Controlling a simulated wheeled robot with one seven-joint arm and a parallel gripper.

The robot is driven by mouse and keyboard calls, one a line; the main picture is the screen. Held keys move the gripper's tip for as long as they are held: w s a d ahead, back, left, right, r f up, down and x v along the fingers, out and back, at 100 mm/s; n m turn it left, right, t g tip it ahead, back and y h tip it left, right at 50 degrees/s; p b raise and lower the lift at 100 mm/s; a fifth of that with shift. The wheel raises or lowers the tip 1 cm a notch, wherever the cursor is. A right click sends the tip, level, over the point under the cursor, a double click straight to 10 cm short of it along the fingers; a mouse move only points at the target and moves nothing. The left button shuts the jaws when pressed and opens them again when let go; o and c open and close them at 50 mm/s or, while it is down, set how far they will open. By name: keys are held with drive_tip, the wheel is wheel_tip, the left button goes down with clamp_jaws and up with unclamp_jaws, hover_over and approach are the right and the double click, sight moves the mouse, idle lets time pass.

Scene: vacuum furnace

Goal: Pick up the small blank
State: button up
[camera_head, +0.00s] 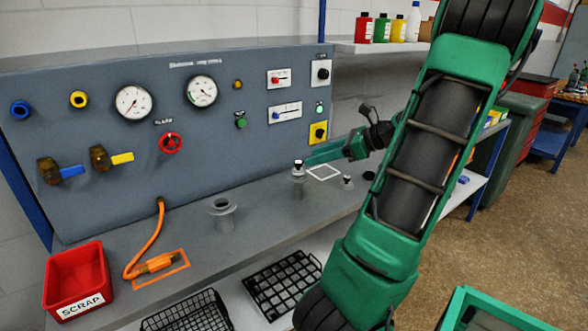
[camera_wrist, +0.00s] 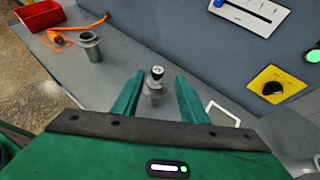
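A small piece with a dark band and a pale top (camera_head: 298,164) sits upright on a short grey flanged stub on the bench; it looks like the small blank, though no label confirms this. In the wrist view the small blank (camera_wrist: 157,73) shows between and just beyond my fingertips. My gripper (camera_wrist: 158,88) is open, one green finger on each side, with nothing clearly held. In the head view my gripper (camera_head: 310,157) reaches in from the right, close beside the piece. I cannot tell whether a finger touches it.
A similar small knobbed piece (camera_head: 347,181) and a black disc (camera_head: 369,175) are to the right. A white square outline (camera_head: 323,173) lies between. An open flanged pipe (camera_head: 222,214), orange hose (camera_head: 158,235) and red scrap bin (camera_head: 75,280) are left. The gauge panel (camera_head: 70,120) rises behind.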

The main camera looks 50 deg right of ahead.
sight(298, 169)
drive_tip(key=shift+x, duration=1.05)
drive_tip(key=shift+s+f+x, duration=0.1)
drive_tip(key=shift+f+x, duration=0.05)
drive_tip(key=shift+x, duration=1.25)
drive_tip(key=shift+s+f+x, duration=0.1)
drive_tip(key=shift+f+x, duration=0.05)
drive_tip(key=shift+x, duration=1.2)
drive_tip(key=shift+a, duration=0.15)
clamp_jaws()
